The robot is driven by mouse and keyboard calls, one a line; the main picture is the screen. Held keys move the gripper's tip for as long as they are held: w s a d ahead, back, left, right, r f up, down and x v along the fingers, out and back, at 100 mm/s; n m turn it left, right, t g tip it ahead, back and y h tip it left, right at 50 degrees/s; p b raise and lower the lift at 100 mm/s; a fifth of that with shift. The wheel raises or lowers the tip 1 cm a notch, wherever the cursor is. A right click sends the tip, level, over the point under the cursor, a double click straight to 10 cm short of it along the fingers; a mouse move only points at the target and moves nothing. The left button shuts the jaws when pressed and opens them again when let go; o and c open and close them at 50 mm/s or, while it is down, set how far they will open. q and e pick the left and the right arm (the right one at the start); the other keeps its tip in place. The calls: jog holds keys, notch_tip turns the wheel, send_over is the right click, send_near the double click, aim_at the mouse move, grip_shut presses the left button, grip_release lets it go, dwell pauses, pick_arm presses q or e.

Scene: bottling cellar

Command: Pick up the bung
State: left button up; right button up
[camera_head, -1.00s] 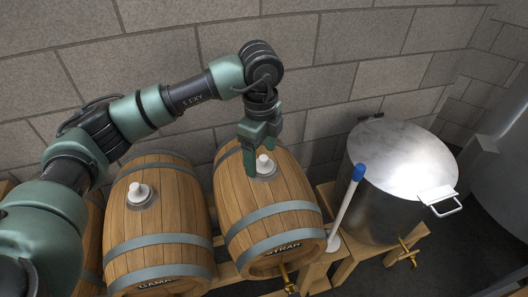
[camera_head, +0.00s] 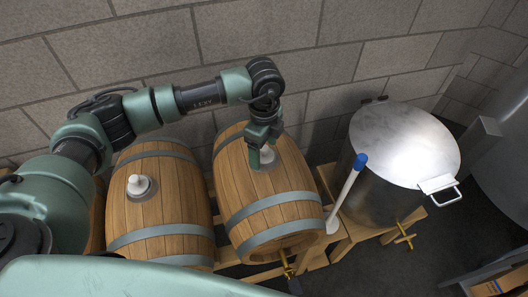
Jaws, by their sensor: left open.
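A white bung (camera_head: 267,155) sits in the top of the right-hand barrel (camera_head: 262,197), partly hidden by my left gripper. My left gripper (camera_head: 263,160) points down at it from above, with its green fingers open. The fingers are at the bung; whether they touch it I cannot tell. A second white bung (camera_head: 138,185) stands upright in the top of the left-hand barrel (camera_head: 160,215), clear of the gripper. My right gripper is out of view.
A steel pot (camera_head: 380,190) with a shiny lid stands to the right on a wooden stand. A blue-tipped white paddle (camera_head: 346,195) leans before it. A brick wall (camera_head: 330,50) rises close behind the barrels. Brass taps (camera_head: 286,265) jut out in front.

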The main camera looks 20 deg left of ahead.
pick_arm(q)
jog(key=shift+s, duration=0.1)
jog(key=c, duration=1.4)
jog(key=shift+c, duration=0.2)
